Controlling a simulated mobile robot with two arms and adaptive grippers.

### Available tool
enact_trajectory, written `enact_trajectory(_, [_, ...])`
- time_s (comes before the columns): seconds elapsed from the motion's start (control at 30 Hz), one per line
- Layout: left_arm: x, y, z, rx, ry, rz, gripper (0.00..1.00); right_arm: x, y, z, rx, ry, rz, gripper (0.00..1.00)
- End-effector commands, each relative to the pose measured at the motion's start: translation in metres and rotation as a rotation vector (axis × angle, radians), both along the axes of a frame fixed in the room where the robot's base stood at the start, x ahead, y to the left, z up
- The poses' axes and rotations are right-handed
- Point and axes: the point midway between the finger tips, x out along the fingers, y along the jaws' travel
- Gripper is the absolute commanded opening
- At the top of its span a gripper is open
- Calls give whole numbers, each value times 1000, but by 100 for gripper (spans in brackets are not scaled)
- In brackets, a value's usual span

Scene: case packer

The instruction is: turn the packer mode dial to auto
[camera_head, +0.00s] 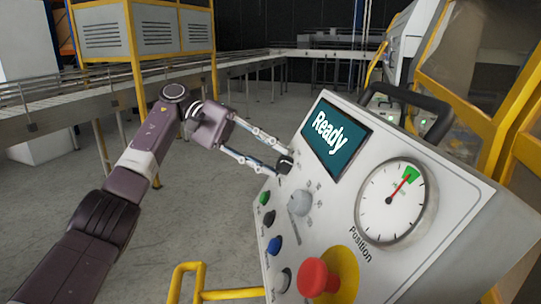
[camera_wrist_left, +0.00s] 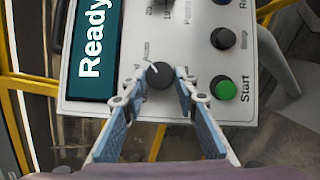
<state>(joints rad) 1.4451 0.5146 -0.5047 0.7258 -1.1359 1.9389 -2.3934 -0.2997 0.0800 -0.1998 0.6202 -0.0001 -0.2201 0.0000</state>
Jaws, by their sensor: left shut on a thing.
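The control panel (camera_head: 335,195) of the packer stands tilted at the right of the head view, with a screen (camera_head: 335,138) reading "Ready". A small dark dial (camera_head: 285,164) with a white pointer line sits below the screen; it also shows in the left wrist view (camera_wrist_left: 160,75). My right gripper is not in view.
A grey knob (camera_head: 300,203) is beside the dial. A green Start button (camera_wrist_left: 223,89) and a dark button (camera_wrist_left: 223,38) are close to the fingers. A red mushroom button (camera_head: 318,278) and a gauge (camera_head: 397,202) are on the panel. Open floor (camera_head: 200,215) lies left.

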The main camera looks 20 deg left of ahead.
Motion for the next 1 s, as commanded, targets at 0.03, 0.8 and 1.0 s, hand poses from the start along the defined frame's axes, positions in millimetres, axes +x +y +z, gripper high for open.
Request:
enact_trajectory(0.03, [0,0,0,0,-2,0,3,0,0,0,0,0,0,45])
enact_trajectory(0.8, [0,0,18,-1,-3,1,45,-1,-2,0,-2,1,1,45])
enact_trajectory(1.0, [0,-1,60,-4,-5,0,45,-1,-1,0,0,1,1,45])
